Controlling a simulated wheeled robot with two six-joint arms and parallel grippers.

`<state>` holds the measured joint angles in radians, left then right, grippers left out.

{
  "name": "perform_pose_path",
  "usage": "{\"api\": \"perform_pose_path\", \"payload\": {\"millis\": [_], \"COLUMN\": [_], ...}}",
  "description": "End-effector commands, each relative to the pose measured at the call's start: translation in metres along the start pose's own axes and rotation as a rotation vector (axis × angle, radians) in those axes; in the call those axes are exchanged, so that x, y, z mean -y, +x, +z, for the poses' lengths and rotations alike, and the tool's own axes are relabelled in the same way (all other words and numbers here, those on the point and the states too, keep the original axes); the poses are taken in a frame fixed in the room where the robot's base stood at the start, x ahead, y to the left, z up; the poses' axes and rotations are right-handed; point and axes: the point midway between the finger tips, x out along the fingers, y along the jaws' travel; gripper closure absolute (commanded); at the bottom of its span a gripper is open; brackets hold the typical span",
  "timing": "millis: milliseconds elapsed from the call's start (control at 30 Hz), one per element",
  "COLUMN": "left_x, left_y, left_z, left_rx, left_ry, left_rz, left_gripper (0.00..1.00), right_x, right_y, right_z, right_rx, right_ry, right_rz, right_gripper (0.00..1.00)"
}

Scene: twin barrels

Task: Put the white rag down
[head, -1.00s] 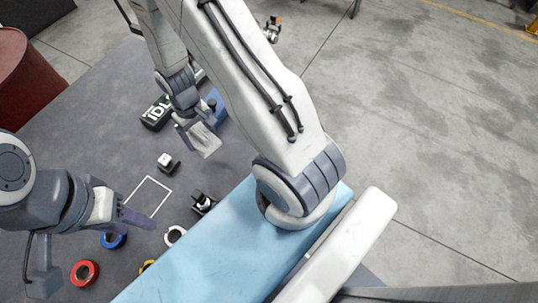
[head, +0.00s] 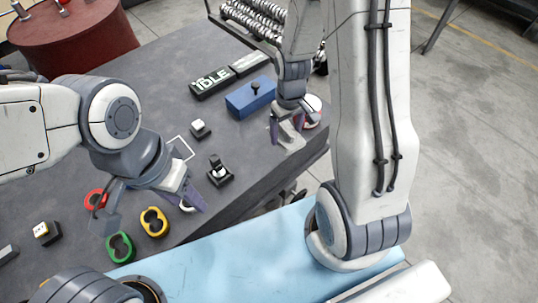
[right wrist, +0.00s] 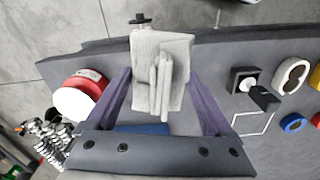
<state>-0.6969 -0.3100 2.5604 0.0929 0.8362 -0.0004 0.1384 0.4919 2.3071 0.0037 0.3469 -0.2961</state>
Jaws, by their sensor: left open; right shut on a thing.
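The white rag (head: 291,139) hangs from my right gripper (head: 288,136) by the right edge of the grey table. I cannot tell whether the rag touches the tabletop. In the right wrist view the folded rag (right wrist: 147,90) sits between the two purple fingers of the right gripper (right wrist: 158,88). My left gripper (head: 152,212) is open and empty above the near left part of the table, close to the coloured rings.
A blue box (head: 250,97) and a black "IDLE" sign (head: 210,84) stand left of the right gripper. A red and white round thing (right wrist: 82,97) is close beside it. A white square outline (head: 181,148), a black switch (head: 219,172) and a yellow ring (head: 154,222) lie nearer.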

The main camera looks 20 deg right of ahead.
Motion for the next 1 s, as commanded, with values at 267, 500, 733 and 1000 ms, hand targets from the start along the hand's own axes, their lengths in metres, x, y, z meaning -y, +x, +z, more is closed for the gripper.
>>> {"api": "perform_pose_path", "payload": {"millis": [267,500,733,1000], "left_x": [0.004,0.004,0.004,0.004], "left_y": [0.056,0.055,0.052,0.05], "left_z": [0.003,0.003,0.003,0.002], "left_rx": [0.0,-0.001,-0.001,-0.001], "left_ry": [0.0,0.0,0.0,0.0], "left_rz": [0.0,0.0,0.0,0.0], "left_gripper": [0.5,0.5,0.5,0.5], "right_x": [-0.03,-0.016,0.011,0.028], "right_y": [0.011,0.025,0.056,0.076], "right_z": [0.031,0.011,-0.036,-0.065], "right_rx": [0.001,0.009,0.009,0.006], "right_ry": [-0.162,-0.2,-0.198,-0.194], "right_rz": [-0.003,-0.008,-0.007,-0.006], "right_gripper": [0.74,0.74,0.74,0.74]}}
